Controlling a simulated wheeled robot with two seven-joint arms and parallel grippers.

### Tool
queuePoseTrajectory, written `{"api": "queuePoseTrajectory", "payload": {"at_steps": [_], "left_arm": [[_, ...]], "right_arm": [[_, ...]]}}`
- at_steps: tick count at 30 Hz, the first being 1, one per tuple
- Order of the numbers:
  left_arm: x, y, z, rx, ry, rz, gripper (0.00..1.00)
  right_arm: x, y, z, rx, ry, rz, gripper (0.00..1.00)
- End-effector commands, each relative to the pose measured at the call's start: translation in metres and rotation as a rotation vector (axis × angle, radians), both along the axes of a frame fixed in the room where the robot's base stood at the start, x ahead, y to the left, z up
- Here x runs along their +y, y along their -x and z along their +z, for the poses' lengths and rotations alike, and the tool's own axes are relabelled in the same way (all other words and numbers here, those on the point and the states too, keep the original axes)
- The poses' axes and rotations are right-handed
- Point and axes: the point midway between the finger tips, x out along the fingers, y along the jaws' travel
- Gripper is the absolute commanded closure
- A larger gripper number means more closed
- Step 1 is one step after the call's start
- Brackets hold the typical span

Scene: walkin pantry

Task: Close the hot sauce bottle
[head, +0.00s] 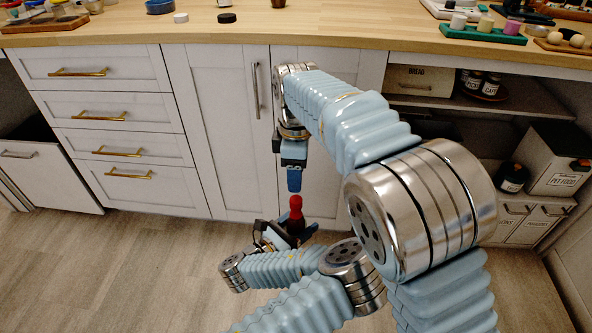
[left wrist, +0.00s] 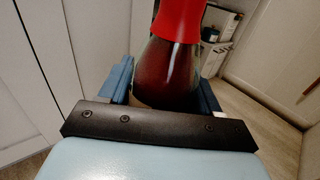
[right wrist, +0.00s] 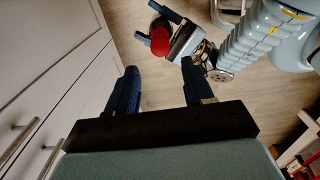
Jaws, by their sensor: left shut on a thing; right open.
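The hot sauce bottle (head: 296,222) has dark red contents and a bright red top (head: 296,202). It stands upright, held off the floor in front of the white cabinets. My left gripper (head: 284,236) is shut around its body. The left wrist view shows the bottle (left wrist: 167,75) between the two blue fingers, its red top (left wrist: 180,18) cut off by the picture edge. My right gripper (head: 293,180) points down just above the bottle, open and empty. In the right wrist view the red top (right wrist: 160,42) lies beyond the open fingers (right wrist: 160,90), apart from them. I cannot tell how the top's closure sits.
The wooden counter (head: 330,38) runs behind my arms, with a black disc (head: 227,18), a white disc (head: 181,17) and a green tray (head: 470,35) on it. White drawers (head: 120,100) and a cabinet door (head: 215,120) are close behind the grippers. The floor (head: 130,260) at left is clear.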

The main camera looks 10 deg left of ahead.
Motion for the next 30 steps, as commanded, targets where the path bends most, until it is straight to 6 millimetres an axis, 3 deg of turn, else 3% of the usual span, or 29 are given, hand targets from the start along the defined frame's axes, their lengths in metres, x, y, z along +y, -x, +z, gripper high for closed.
{"api": "queuePoseTrajectory", "payload": {"at_steps": [16, 29, 30], "left_arm": [[0.0, 0.0, 0.001, -0.001, 0.001, 0.0, 1.0], [0.0, 0.0, 0.001, -0.001, 0.001, 0.0, 1.0], [0.0, 0.0, 0.001, -0.001, 0.001, 0.0, 1.0]], "right_arm": [[0.0, 0.001, -0.07, 0.002, 0.002, -0.001, 0.48], [0.0, 0.0, -0.079, 0.0, 0.0, -0.002, 0.48], [0.0, 0.0, -0.079, 0.0, 0.0, -0.002, 0.54]]}}
